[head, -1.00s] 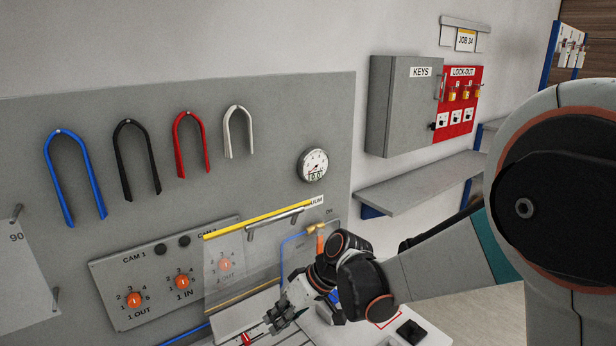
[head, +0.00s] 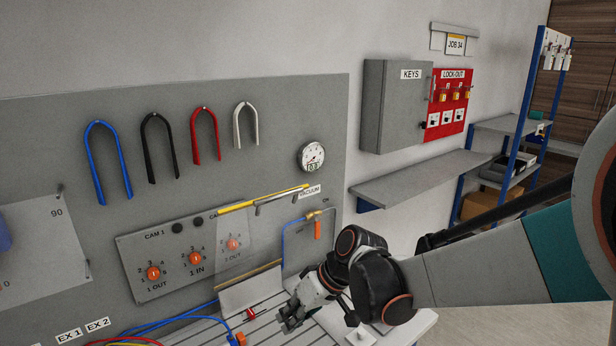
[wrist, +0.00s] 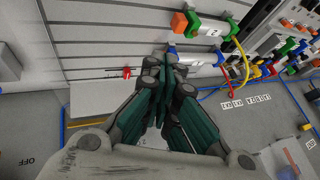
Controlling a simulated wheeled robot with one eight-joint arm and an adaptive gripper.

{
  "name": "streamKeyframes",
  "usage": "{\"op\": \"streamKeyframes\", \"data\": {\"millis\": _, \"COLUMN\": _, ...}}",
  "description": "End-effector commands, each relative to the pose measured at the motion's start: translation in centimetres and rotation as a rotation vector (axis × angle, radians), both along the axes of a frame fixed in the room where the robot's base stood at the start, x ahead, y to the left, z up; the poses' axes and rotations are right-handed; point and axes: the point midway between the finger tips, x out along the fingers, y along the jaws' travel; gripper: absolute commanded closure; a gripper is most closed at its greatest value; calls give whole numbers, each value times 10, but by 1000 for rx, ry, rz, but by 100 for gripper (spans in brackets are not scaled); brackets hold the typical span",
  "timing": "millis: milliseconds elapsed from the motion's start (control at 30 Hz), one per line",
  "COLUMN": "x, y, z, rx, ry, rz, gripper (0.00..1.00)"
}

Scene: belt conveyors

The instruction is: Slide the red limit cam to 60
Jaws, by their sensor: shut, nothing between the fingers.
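A small red piece, which looks like the limit cam (head: 250,313), sits on a slotted pale bed (head: 262,328) low in the head view. It also shows in the wrist view (wrist: 126,72), on the grooved surface left of my fingertips. My gripper (head: 289,320) is just right of it in the head view, apart from it. In the wrist view my gripper (wrist: 163,67) has its dark green fingers together, with nothing between them. No scale numbers beside the cam can be read, so its setting cannot be told.
A clear yellow-edged cover (head: 262,200) hangs in front of the knob panel (head: 152,290). An orange connector (head: 238,339) with blue hoses lies left of my gripper. In the wrist view, an orange-and-green block (wrist: 186,24) and yellow hose (wrist: 238,70) are at the right.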

Motion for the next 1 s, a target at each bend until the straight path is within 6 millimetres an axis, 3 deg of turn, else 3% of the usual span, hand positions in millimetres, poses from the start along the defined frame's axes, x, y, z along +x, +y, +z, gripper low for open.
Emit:
{"op": "streamKeyframes", "data": {"millis": 167, "x": -8, "y": -23, "z": 17, "rx": -33, "ry": -16, "rz": -71, "gripper": 100}}
{"op": "streamKeyframes", "data": {"millis": 367, "x": -27, "y": -64, "z": 43, "rx": -92, "ry": -50, "rz": -197, "gripper": 100}}
{"op": "streamKeyframes", "data": {"millis": 700, "x": -78, "y": -144, "z": 77, "rx": -197, "ry": -134, "rz": -448, "gripper": 100}}
{"op": "streamKeyframes", "data": {"millis": 1000, "x": -128, "y": -205, "z": 88, "rx": -270, "ry": -226, "rz": -649, "gripper": 100}}
